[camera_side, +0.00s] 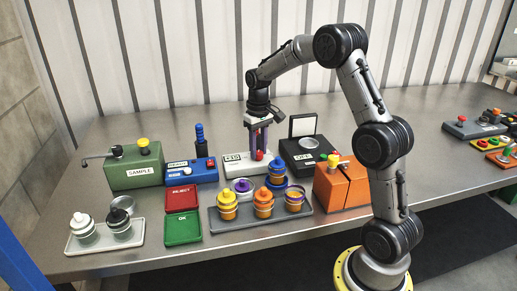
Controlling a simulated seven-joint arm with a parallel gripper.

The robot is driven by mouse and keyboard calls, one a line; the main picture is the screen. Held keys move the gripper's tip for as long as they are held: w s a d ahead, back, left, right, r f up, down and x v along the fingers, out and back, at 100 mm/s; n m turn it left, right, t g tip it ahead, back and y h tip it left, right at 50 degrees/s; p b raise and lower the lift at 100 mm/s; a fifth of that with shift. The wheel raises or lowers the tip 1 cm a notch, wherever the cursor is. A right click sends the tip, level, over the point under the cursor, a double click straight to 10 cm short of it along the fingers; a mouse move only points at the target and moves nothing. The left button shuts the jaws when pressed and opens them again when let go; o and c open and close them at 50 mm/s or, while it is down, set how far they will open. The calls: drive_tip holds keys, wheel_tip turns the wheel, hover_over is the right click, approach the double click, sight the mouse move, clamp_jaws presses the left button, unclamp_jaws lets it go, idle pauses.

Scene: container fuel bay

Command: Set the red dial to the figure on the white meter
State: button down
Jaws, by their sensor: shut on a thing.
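The white meter (236,171) is a low white box near the middle of the bench in the side view. A small panel with dark characters (233,157) shows on its front; the figure is too small to read surely. The red dial (260,155) is at the right part of this white box. My gripper (259,150) points straight down over the box and is shut on the red dial. The fingers hide part of the dial, and its setting cannot be read.
A black device with a raised lid (303,152) stands close at right, an orange box (340,186) beyond it. A blue box (191,171) and green SAMPLE box (134,167) stand left. A grey tray of capped jars (225,226) lies in front, beside red (180,198) and green trays (183,229).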

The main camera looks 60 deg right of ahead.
sight(258, 152)
drive_tip(key=n, duration=0.4)
drive_tip(key=shift+n, duration=1.8)
drive_tip(key=shift+r, duration=0.1)
drive_tip(key=c, duration=0.5)
unclamp_jaws()
drive_tip(key=shift+c, duration=0.2)
wheel_tip(258, 152, up, 14)
drive_tip(key=shift+a, duration=0.1)
